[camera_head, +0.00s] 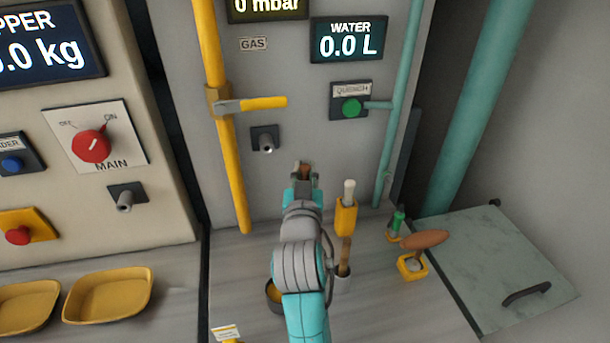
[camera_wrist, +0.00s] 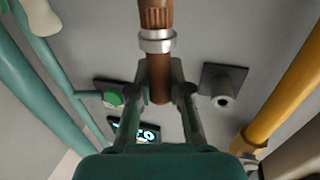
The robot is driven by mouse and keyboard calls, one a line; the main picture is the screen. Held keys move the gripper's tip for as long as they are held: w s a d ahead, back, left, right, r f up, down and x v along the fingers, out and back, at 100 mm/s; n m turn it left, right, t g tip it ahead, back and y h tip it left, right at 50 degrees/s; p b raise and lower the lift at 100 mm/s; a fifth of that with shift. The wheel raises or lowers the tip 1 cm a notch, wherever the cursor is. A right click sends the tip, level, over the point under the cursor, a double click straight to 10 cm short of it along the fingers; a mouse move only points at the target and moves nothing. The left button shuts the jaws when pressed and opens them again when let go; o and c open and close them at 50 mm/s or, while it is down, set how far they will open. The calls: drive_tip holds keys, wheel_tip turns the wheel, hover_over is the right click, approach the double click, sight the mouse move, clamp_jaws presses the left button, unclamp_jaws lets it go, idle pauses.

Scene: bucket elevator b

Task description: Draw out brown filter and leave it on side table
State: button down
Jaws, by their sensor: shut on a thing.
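My gripper (camera_head: 303,178) is shut on the brown filter (camera_head: 305,168), in front of the grey wall panel. In the wrist view the filter (camera_wrist: 159,78) is a brown cylinder with a silver collar and a ribbed part above it. The fingers (camera_wrist: 160,85) close on its smooth lower part, and its top runs out of the picture. In the head view it is small and partly hidden by the gripper. It appears held in the air, clear of the counter. A grey-green flat surface (camera_head: 485,250) lies at the right; I cannot tell whether it is the side table.
A yellow holder with a white-handled tool (camera_head: 347,212), a cup with a wooden handle (camera_head: 343,280) and a brown oval handle (camera_head: 425,240) stand right of my arm. A metal nozzle (camera_head: 266,142) and yellow pipe (camera_head: 225,130) are on the left.

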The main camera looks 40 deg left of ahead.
drive_tip(key=shift+r, duration=3.45)
drive_tip(key=shift+r, duration=2)
